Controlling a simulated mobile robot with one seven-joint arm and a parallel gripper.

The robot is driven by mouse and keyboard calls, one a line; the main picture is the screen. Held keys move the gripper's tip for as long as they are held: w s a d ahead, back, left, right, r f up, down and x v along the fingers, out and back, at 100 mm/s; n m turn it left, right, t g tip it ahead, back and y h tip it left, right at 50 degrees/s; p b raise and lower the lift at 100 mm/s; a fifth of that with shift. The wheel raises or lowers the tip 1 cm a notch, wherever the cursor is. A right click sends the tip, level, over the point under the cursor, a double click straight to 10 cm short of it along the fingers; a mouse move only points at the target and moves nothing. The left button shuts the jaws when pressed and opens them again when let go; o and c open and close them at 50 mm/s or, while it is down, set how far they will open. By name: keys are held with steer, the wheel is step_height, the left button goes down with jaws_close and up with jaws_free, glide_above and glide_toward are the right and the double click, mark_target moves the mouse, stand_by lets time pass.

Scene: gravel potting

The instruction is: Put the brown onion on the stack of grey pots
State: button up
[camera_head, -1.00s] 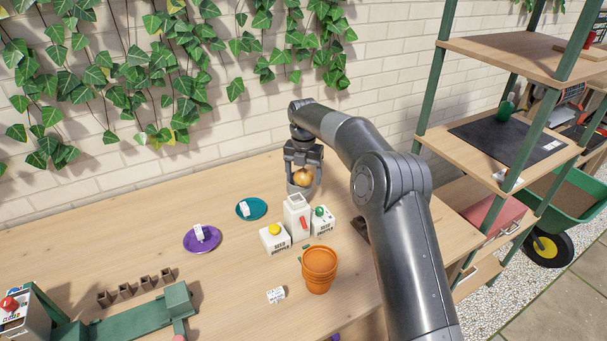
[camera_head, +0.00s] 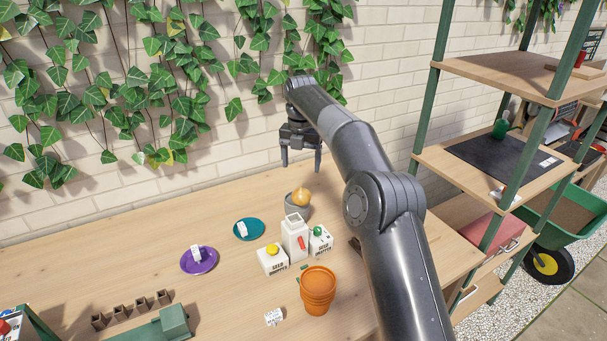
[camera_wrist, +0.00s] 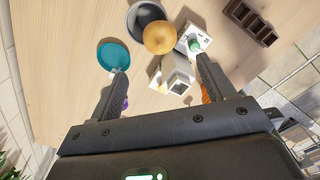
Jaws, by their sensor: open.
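The brown onion (camera_head: 301,196) sits on top of the grey pots (camera_head: 297,213), near the wall behind the white bottle. In the wrist view the onion (camera_wrist: 160,38) covers part of the grey pot's rim (camera_wrist: 140,14). My gripper (camera_head: 301,168) is open and empty above the onion, with clear space between its fingertips and the onion. In the wrist view the two fingers (camera_wrist: 162,72) are spread wide with nothing held between them. How many pots are in the grey stack is hidden.
A white bottle (camera_head: 295,240) and two white seed boxes (camera_head: 272,260) (camera_head: 320,241) stand in front of the grey pots. Orange pots (camera_head: 318,291) stand nearer. A teal saucer (camera_head: 236,231) and a purple saucer (camera_head: 190,264) lie left. A shelf (camera_head: 440,165) rises at right.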

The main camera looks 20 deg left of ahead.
steer(key=s+d+r+m+t, duration=0.2)
steer(key=s+d+r+m, duration=0.6)
steer(key=d, duration=0.3)
steer(key=s+d+r+m+t, duration=0.1)
steer(key=s+d+r+m, duration=0.7)
steer(key=d, duration=0.3)
steer(key=s+d+f+m+t, duration=0.1)
steer(key=s+d+f+m, duration=0.4)
steer(key=s+d+m, duration=0.3)
steer(key=s+d+f+m+t, duration=0.1)
steer(key=s+d+f+m, duration=0.4)
steer(key=s+d+m, duration=0.3)
steer(key=s+m, duration=0.4)
steer(key=s, duration=0.4)
steer(key=shift+s+d+f+t, duration=0.3)
steer(key=shift+f, duration=0.05)
